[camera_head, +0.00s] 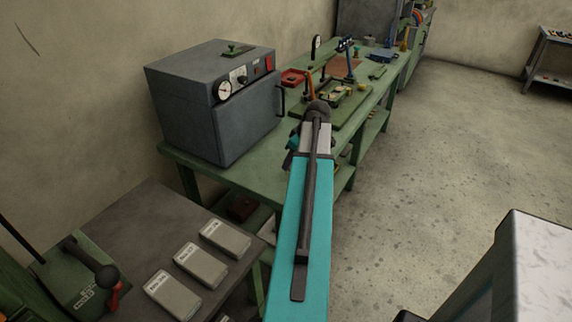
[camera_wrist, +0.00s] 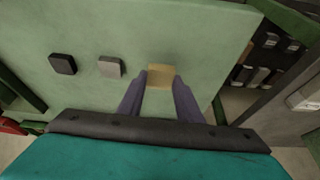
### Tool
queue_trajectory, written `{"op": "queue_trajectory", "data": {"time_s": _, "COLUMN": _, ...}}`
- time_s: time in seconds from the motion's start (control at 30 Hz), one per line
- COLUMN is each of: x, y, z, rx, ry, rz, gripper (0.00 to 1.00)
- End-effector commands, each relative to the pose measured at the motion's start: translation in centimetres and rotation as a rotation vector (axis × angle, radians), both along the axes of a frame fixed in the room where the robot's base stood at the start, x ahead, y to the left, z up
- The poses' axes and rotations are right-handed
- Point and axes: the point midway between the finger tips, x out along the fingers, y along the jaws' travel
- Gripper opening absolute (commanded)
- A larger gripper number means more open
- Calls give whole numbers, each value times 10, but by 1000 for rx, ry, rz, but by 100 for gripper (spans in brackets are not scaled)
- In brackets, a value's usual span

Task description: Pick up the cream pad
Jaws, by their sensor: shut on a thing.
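The cream pad (camera_wrist: 161,73) is in the wrist view, between the two purple-grey fingertips of my gripper (camera_wrist: 161,80), which is shut on it. Its far part sticks out past the fingertips over the green bench top. I cannot tell whether it touches the bench or is held just above it. In the head view my arm hides the pad and most of the gripper.
A black pad (camera_wrist: 62,64) and a grey pad (camera_wrist: 110,67) lie left of my gripper on the green bench (camera_wrist: 180,30). A grey oven (camera_head: 190,115) stands on the bench. Several pale boxes (camera_head: 201,265) lie on a dark table (camera_head: 140,225). Open floor (camera_head: 430,160) is right.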

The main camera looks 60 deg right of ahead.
Motion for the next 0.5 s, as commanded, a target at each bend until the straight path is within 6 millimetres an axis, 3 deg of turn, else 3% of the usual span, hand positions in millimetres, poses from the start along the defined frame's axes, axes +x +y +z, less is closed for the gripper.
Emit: {"op": "queue_trajectory", "data": {"time_s": 0.5, "x": -103, "y": -6, "z": 8, "rx": -1, "ry": -1, "rz": -1, "gripper": 11}}
